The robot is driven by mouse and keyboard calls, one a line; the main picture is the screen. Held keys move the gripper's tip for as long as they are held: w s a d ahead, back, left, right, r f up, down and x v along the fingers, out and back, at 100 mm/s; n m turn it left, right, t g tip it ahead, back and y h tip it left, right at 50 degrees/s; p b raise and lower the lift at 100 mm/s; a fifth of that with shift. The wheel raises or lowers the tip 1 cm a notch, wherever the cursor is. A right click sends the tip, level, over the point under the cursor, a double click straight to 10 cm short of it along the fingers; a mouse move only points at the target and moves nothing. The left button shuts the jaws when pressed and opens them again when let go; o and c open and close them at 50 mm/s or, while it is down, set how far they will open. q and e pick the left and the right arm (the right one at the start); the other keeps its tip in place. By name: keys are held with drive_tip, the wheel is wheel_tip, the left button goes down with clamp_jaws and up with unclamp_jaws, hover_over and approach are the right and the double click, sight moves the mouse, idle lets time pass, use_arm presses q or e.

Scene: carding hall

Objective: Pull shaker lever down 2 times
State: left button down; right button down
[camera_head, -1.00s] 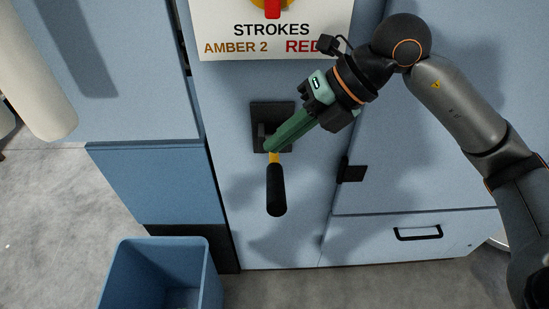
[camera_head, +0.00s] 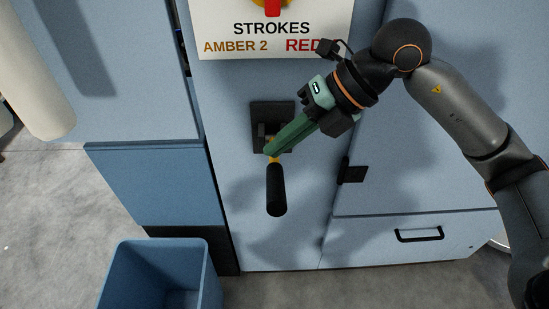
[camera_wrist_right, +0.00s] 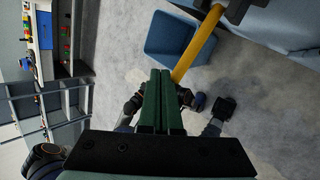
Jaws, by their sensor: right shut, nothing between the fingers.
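The shaker lever hangs down from a dark mounting plate (camera_head: 260,112) on the blue machine front. Its black grip (camera_head: 276,190) points downward below a short yellow shaft (camera_head: 274,160). The yellow shaft (camera_wrist_right: 198,47) also shows in the right wrist view, just beyond the fingertips. My right gripper (camera_head: 269,152) has its green fingers closed together with nothing between them. Its tips are at the top of the lever, over the yellow shaft; whether they touch it I cannot tell. In the wrist view the gripper (camera_wrist_right: 166,76) fingers lie side by side. My left gripper is not in view.
A sign (camera_head: 225,30) above the lever reads STROKES, AMBER 2 and RED. A dark latch (camera_head: 351,173) sits right of the lever. A drawer with a black handle (camera_head: 418,235) is at lower right. An open blue bin (camera_head: 212,282) stands on the floor at lower left.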

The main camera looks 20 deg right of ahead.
sight(282, 167)
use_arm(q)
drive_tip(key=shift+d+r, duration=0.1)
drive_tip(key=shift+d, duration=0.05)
